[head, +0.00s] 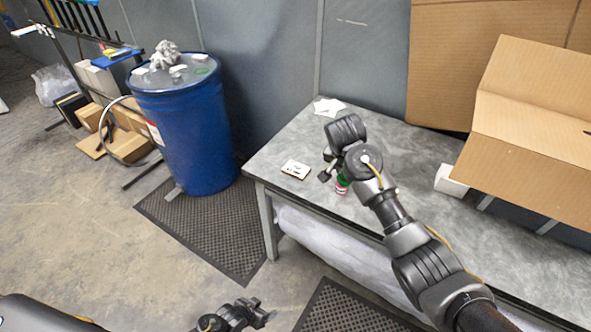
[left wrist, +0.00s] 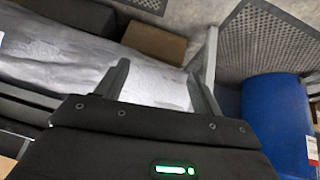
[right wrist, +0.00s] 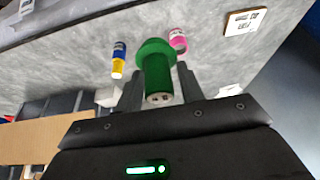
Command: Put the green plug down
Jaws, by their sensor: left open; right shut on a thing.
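The green plug (right wrist: 157,68) is between the two fingers of my right gripper (right wrist: 157,82) in the right wrist view, its wide collar away from the camera. The gripper is shut on it above the grey table (head: 385,195); I cannot tell whether the plug touches the top. In the head view my right gripper (head: 326,172) points down near the table's front left, and the arm hides much of the plug. My left gripper (head: 258,314) is low in front of the table, open and empty; its spread fingers (left wrist: 158,72) show in the left wrist view.
A pale tile (head: 295,169) lies left of my right gripper. A cardboard box (head: 525,130) is at the right. A blue drum (head: 190,125) stands left of the table.

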